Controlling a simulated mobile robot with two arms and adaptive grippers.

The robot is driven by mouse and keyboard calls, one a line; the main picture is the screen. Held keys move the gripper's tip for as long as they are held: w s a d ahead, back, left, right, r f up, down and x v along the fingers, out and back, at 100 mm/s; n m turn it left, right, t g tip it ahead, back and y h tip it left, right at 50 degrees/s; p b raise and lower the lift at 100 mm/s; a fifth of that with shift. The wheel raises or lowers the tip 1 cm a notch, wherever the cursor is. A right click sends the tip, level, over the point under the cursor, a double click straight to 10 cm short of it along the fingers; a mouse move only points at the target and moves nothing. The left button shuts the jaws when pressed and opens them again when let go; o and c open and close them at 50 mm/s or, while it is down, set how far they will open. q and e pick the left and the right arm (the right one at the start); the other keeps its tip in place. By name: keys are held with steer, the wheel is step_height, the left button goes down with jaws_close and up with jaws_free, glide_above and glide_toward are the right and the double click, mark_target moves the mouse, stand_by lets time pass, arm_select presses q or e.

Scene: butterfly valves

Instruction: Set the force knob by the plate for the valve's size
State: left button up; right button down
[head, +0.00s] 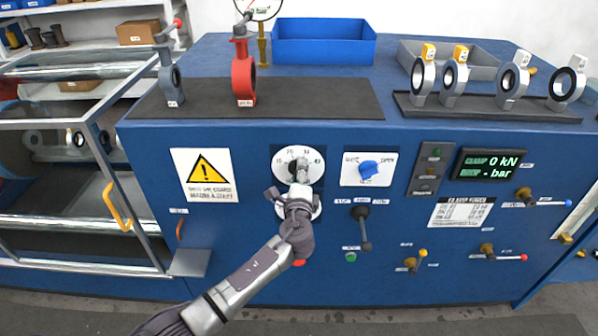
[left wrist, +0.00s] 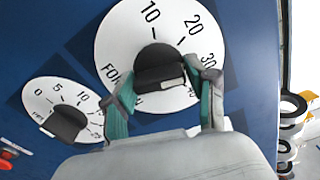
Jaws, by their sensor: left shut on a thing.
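The force knob (left wrist: 160,66) is black and sits on a round white dial (left wrist: 115,40) marked 10, 20, 30 and 40. The dial also shows in the head view (head: 281,158). My left gripper (head: 298,182) reaches it from below and is shut on the knob, one finger on each side in the left wrist view (left wrist: 162,88). Which number the knob points to I cannot tell. A white printed plate (head: 461,212) is on the right of the panel, its text too small to read. A red valve (head: 243,80) and a grey valve (head: 171,84) stand on the dark mat. My right gripper is not in view.
A second, smaller dial with a black knob (left wrist: 68,124) is just below. Several valves stand on a rack (head: 480,110). A guard frame (head: 100,185) is at left.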

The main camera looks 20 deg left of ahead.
arm_select(q)
steer(key=shift+m, duration=0.6)
steer(key=shift+f+m, duration=0.1)
steer(key=shift+m, duration=0.2)
steer(key=o, duration=1)
steer(key=shift+s+d, duration=0.1)
steer(key=v, duration=1.2)
